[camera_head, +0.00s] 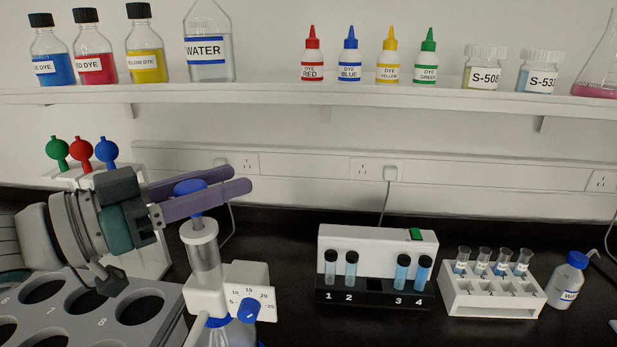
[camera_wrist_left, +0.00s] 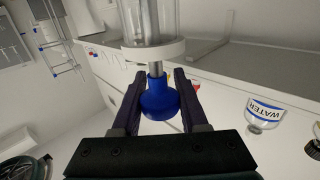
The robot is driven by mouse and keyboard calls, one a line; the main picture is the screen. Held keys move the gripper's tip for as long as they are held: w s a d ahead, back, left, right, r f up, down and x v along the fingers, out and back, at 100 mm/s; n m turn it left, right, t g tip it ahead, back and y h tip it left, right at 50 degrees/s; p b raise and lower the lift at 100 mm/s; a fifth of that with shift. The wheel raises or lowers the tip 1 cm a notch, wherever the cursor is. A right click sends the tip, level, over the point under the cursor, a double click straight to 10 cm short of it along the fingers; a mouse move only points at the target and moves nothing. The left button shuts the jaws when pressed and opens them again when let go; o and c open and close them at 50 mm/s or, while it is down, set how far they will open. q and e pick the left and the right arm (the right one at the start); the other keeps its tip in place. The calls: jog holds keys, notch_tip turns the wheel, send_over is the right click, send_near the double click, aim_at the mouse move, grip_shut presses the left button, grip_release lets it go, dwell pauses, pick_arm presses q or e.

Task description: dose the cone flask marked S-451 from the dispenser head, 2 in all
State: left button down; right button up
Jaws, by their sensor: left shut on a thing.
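The dispenser head (camera_head: 207,300) is white, with a clear cylinder (camera_head: 206,258), a metal plunger rod and a blue knob (camera_head: 190,187) on top. My left gripper (camera_head: 241,180) is shut on this blue knob, its purple fingers either side of it. The left wrist view shows the knob (camera_wrist_left: 160,103) between the fingers, on the rod below the clear cylinder (camera_wrist_left: 150,20). Under the head, the top of a glass vessel (camera_head: 232,335) shows at the picture's lower edge. Its label is out of view, so I cannot tell whether it is S-451. My right gripper is not in view.
A grey rack with round holes (camera_head: 118,333) stands at the lower left, near the dispenser. A tube block (camera_head: 378,250), a white vial rack (camera_head: 490,302) and a wash bottle (camera_head: 567,280) stand right. The shelf (camera_head: 270,95) holds bottles. Dark bench is free between dispenser and tube block.

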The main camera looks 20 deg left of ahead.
pick_arm(q)
notch_tip(320, 180, up, 2)
jog(key=shift+r+p, duration=0.15)
jog(key=shift+p, duration=0.35)
jog(key=shift+c, duration=2.2)
grip_release()
jog(key=shift+s, duration=0.1)
jog(key=v, duration=0.9)
jog(key=shift+s+a+b, duration=0.3)
jog(key=shift+b, duration=0.1)
